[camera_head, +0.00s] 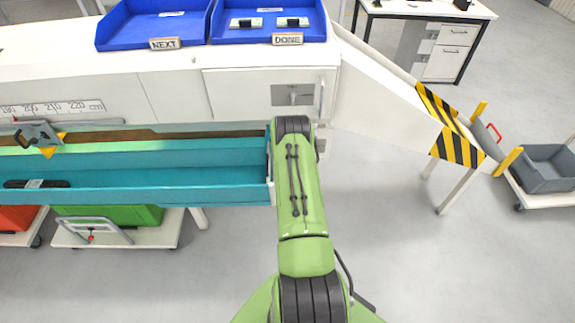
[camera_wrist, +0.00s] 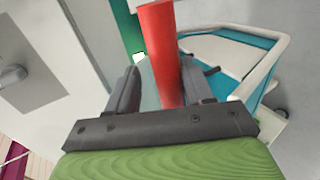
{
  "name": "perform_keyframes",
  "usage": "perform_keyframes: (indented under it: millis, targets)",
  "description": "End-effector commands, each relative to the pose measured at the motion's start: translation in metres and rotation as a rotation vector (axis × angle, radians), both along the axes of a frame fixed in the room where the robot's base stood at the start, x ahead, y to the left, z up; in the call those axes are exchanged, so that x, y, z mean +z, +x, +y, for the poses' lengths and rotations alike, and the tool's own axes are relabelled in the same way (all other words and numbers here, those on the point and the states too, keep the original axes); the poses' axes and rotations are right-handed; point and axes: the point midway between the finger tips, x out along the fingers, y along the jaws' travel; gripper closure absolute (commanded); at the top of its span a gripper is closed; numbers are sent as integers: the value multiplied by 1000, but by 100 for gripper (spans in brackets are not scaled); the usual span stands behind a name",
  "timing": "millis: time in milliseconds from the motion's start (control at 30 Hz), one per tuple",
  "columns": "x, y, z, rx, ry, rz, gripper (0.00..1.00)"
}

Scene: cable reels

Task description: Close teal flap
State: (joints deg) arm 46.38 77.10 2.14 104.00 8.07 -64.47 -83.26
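The teal flap (camera_head: 140,176) is a long trough-like panel along the front of the white machine at the left in the head view. It stands out from the machine front, with its inside showing. A white edge piece (camera_head: 271,178) is at its right end, beside my arm. In the wrist view, my gripper (camera_wrist: 160,72) has its two dark fingers apart, with a red bar (camera_wrist: 160,45) between them. A gap shows left of the bar; contact on the right is unclear. Teal panels with a white frame (camera_wrist: 270,65) show beyond. My arm hides the gripper in the head view.
A dark object (camera_head: 38,184) lies in the trough. Blue trays (camera_head: 150,27) labelled NEXT and DONE stand on top. A sloped arm with yellow-black stripes (camera_head: 458,148) juts right. Carts with a green crate (camera_head: 135,214) stand below.

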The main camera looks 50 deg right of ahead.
Motion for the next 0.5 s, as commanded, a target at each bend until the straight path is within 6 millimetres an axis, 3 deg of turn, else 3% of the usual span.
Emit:
perform_keyframes:
  millis: [233,500]
  targets:
    - [3,-6,7,-1,3,2,50]
    - [26,-41,43,-8,11,6,50]
